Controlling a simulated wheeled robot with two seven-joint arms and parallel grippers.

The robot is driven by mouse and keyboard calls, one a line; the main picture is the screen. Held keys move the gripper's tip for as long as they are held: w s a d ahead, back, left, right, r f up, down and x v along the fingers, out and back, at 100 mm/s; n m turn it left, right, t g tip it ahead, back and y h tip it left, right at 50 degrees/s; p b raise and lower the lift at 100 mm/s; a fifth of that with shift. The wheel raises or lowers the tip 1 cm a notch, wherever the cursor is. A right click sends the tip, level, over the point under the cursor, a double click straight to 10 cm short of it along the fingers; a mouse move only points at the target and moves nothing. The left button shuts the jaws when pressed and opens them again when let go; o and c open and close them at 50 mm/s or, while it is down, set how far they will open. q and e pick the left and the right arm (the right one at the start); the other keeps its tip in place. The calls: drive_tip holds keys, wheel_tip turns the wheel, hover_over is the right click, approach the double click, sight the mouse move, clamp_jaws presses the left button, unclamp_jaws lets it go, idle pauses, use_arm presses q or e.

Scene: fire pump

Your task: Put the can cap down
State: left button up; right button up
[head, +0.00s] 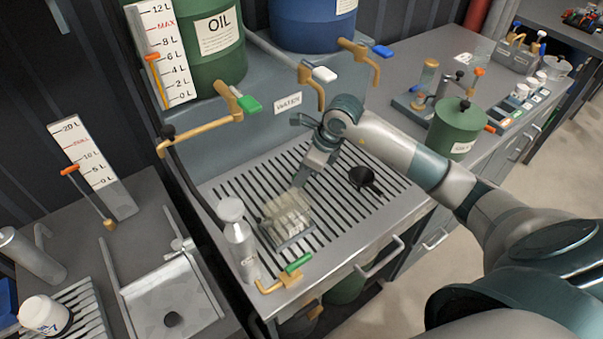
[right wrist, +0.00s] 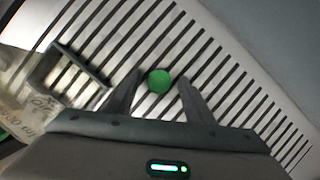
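The can cap, a round green disc (right wrist: 159,81), shows in the right wrist view over the slatted grate, between the two fingers of my right gripper (right wrist: 160,80). The fingers are spread, with a visible gap on each side of the cap. The cap seems to lie on the grate, though its exact height is hard to tell. In the head view my right gripper (head: 303,178) points down at the grate behind the clear can, and the cap is hidden there. The translucent labelled can (head: 287,215) stands on the grate (head: 335,213). My left gripper is not in view.
A grey bottle (head: 237,235) and a green-handled tap (head: 285,275) are at the front left. Brass taps (head: 310,85) overhang the back.

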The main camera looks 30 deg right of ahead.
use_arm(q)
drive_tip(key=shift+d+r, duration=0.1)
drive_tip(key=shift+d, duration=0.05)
use_arm(e)
drive_tip(key=shift+r, duration=0.25)
use_arm(q)
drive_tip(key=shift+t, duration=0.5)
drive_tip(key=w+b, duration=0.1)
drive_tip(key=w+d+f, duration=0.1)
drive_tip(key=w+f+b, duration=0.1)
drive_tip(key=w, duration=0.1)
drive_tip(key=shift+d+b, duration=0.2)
drive_tip(key=shift+b, duration=0.1)
use_arm(e)
drive_tip(key=v, duration=1.1)
drive_tip(key=shift+r, duration=0.35)
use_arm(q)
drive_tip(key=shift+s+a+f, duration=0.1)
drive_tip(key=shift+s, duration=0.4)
use_arm(e)
drive_tip(key=shift+s, duration=0.1)
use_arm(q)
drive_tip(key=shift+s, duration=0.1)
use_arm(e)
drive_tip(key=shift+s, duration=0.15)
